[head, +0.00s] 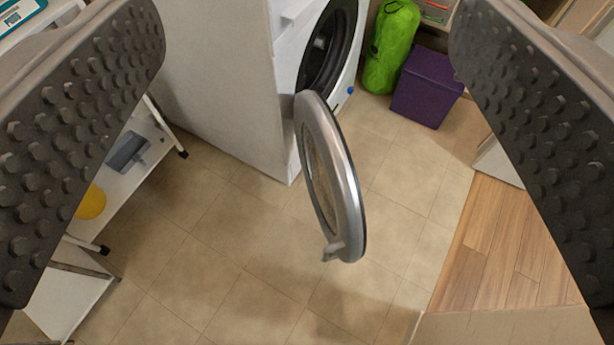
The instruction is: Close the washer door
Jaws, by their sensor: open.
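The washer (222,85) is white and stands at the top centre, seen from its side at an angle. Its door (353,200) is a round silver ring with glass, swung wide open towards me, with a small latch at its lower end. The dark drum opening (325,48) is partly visible behind the door. My gripper (306,140) is open, with its two dark studded fingers at the left and right edges of the view. The door lies between the fingers in the picture, farther away, and neither finger appears to touch it.
A purple bin (427,88) and a green bag (391,45) stand right of the washer. A white shelf rack (135,165) with a yellow item (91,203) is at the left. The tiled floor (235,235) below the door is clear; wood flooring (505,245) lies at the right.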

